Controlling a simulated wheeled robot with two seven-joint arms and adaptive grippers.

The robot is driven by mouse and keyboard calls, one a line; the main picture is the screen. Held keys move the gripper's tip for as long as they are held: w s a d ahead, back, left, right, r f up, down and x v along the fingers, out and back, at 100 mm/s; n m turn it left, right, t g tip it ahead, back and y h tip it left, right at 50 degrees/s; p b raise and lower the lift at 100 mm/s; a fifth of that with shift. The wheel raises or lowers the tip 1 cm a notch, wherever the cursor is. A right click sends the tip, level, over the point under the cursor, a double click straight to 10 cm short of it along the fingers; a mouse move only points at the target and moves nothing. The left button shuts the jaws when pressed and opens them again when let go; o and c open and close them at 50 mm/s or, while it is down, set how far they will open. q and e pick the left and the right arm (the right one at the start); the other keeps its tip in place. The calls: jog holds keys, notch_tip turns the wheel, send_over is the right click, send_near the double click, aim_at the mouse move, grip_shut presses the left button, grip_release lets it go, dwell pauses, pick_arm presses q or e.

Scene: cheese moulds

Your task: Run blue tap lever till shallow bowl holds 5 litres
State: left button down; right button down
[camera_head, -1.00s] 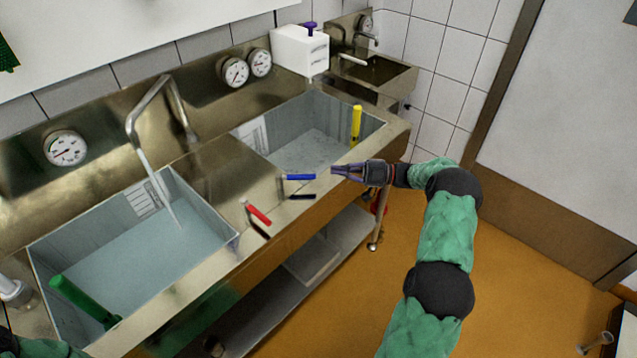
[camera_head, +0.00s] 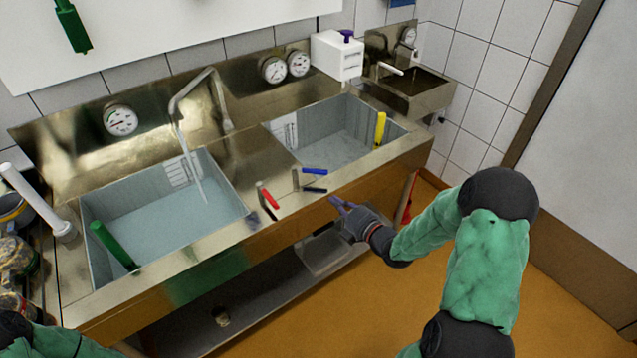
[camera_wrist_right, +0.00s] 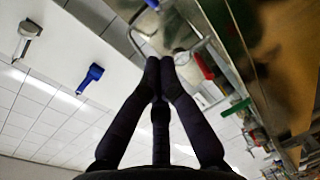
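The blue tap lever (camera_head: 314,171) lies near the sink's front edge, in front of the right bowl (camera_head: 345,130). The red lever (camera_head: 268,197) is to its left. The left bowl (camera_head: 165,207) holds pale water, and a thin stream falls into it from the bent spout (camera_head: 190,95). I cannot tell which bowl is the shallow one. My right gripper (camera_head: 336,203) is just in front of the counter edge, below and right of the blue lever, apart from it. Its fingertips (camera_wrist_right: 160,62) meet with nothing between them. My left gripper is out of view; only part of that arm shows.
Round gauges (camera_head: 121,120) line the backsplash. A white container (camera_head: 337,56) stands behind the right bowl. The orange floor right of the sink is open.

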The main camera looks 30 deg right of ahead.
jog(key=w, duration=0.3)
jog(key=w+a+f+b, duration=0.1)
jog(key=w, duration=0.5)
jog(key=shift+w+a+f, duration=0.2)
jog(key=shift+f, duration=0.15)
jog(key=w+d, duration=0.1)
jog(key=w+d+b, duration=0.1)
jog(key=shift+w+f, duration=0.3)
jog(key=shift+w+d, duration=0.35)
jog(key=shift+w, duration=0.05)
